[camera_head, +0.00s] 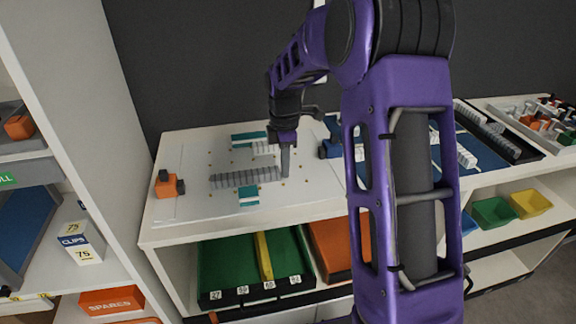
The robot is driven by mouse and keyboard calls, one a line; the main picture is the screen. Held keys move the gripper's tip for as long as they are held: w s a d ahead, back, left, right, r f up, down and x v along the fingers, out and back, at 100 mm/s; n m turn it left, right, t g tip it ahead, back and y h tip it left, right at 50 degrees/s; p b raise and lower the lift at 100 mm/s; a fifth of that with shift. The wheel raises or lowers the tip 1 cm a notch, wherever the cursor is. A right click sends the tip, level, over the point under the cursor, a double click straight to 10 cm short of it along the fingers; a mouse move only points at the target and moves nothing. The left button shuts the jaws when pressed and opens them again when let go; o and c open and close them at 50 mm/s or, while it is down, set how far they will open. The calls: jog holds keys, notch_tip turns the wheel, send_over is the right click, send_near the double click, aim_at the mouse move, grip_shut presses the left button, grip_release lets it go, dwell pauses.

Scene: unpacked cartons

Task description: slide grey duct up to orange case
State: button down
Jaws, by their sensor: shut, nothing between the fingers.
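The grey duct (240,178), a slotted strip, lies on the white board on the table, its long side running left to right. The orange case (163,188), with dark parts on it, sits at the board's left edge. A clear gap separates it from the duct's left end. My gripper (285,174) points down at the duct's right end, shut, with nothing held. It looks touching or very close to that end; I cannot tell which. The fingertips are small in this view.
Teal-and-white pieces lie behind the duct (248,137) and in front of it (249,196). A dark blue block (329,149) stands to the right. My arm hides part of the table's right side. Green (225,268) and orange (335,240) bins sit on the shelf below.

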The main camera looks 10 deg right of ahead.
aim_at(260, 172)
jog(key=a+p, duration=0.1)
jog(key=a, duration=0.5)
jog(key=shift+a+p, duration=0.25)
jog(key=shift+p, duration=0.05)
jog(key=shift+d, duration=0.1)
